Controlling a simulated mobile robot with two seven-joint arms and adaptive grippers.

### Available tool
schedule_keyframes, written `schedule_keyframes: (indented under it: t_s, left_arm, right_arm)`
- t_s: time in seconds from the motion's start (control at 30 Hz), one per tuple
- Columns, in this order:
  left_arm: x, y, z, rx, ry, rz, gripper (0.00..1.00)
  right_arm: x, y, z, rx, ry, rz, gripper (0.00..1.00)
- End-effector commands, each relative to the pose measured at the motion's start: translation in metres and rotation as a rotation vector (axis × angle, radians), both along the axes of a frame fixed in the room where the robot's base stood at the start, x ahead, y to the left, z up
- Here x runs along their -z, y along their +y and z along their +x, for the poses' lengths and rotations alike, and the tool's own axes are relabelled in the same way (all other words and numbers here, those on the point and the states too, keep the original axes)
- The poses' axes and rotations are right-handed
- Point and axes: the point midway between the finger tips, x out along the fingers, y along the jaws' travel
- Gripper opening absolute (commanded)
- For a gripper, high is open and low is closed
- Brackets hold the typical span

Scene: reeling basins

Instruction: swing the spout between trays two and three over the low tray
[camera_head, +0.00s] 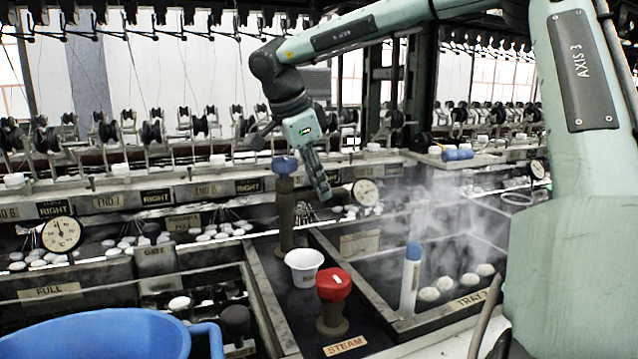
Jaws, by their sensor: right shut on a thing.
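A brown post with a blue knob (285,165) stands on the dark strip between two trays. My right gripper (322,190) comes down just right of this post, shut on what seems to be the spout; the spout is mostly hidden behind the fingers. The tray right of the strip, marked TRAY with a partly hidden number (472,300), holds several pale cocoons (450,284), with steam above. The tray left of the strip (255,300) shows dark, with a pale round cocoon (179,303). I cannot tell which tray is low. My left gripper is out of view.
A white cup (304,268) and a red steam valve (333,286) stand on the strip before the post. A blue-capped white cylinder (411,280) stands upright at the right tray's near left corner. A blue basin (95,335) fills the lower left. Dial gauges (366,192) line the back.

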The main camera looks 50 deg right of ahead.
Motion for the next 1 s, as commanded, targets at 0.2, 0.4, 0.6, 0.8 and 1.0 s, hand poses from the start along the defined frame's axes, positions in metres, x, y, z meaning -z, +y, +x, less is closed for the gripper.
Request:
schedule_keyframes:
  t_s: [0.2,0.4,0.6,0.8,1.0]
  left_arm:
    - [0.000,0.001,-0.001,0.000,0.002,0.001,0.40]
    - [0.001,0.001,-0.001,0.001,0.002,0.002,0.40]
    - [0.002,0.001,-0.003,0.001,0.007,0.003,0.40]
    - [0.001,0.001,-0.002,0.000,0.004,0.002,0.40]
    - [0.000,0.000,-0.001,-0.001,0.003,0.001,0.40]
  right_arm:
    - [0.000,0.000,-0.001,0.001,0.004,0.000,0.35]
    - [0.000,0.000,-0.001,-0.001,0.003,0.000,0.36]
    - [-0.006,0.003,0.000,-0.001,0.001,-0.001,0.36]
    - [-0.039,0.017,0.002,-0.001,0.000,-0.003,0.36]
    - [-0.078,0.036,0.003,0.000,-0.001,-0.003,0.36]
